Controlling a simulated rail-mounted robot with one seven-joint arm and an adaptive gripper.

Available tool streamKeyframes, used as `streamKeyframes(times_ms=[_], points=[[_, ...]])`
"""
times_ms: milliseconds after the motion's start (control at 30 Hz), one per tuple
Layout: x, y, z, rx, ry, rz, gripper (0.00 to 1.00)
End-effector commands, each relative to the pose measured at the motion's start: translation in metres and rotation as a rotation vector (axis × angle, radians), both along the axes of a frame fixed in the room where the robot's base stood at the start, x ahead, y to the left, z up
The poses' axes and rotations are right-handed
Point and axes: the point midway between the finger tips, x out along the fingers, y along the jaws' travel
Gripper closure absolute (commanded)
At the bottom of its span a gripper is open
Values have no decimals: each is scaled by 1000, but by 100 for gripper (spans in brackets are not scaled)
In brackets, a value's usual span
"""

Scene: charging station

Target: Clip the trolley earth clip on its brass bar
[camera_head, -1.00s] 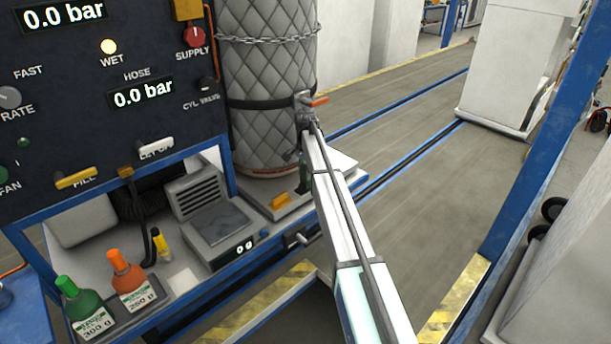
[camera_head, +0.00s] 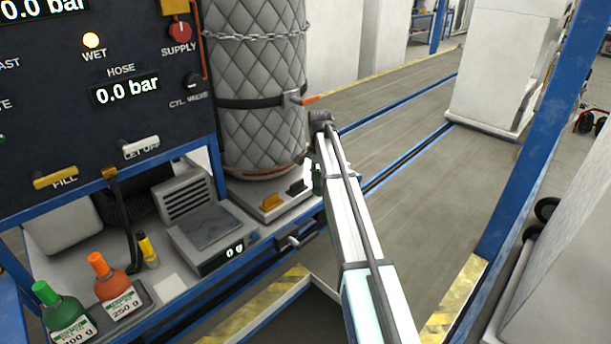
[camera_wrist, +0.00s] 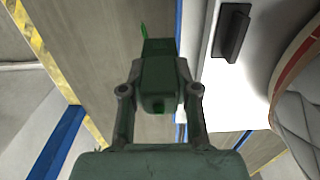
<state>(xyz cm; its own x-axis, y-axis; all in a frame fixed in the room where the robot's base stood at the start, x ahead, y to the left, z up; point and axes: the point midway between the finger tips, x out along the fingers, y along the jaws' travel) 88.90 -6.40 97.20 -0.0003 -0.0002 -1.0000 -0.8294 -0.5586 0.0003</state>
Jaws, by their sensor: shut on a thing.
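My gripper (camera_wrist: 159,88) is shut on a dark green piece, which I take for the earth clip (camera_wrist: 158,48); its lighter green end shows beyond the fingertips in the wrist view. The clip is over the floor, left of the white trolley base and apart from it. In the head view my gripper (camera_head: 317,180) is largely hidden by my arm, just right of the trolley base (camera_head: 255,193). A brass-yellow block (camera_head: 271,202) and a black block (camera_head: 297,186) sit on that base. The black block also shows in the wrist view (camera_wrist: 231,32). I cannot tell which part is the brass bar.
A quilted cylinder (camera_head: 258,90) with a chain and strap stands on the base. The panel bench with a scale (camera_head: 212,235) and bottles (camera_head: 115,285) is left. Open floor lies right, before a blue post (camera_head: 530,130).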

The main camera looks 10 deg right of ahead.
Motion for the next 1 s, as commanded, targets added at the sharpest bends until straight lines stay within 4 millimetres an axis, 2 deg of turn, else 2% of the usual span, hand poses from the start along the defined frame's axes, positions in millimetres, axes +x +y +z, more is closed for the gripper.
streamKeyframes(times_ms=[33,100,333,533,800,1000], points=[[-15,-7,-4,1,-1,-1,100],[-26,-15,-3,1,-1,-2,100],[-51,-33,-1,1,-1,-1,100],[-57,-38,5,0,0,0,100],[-57,-39,16,0,0,0,100],[-57,-39,18,0,0,0,100]])
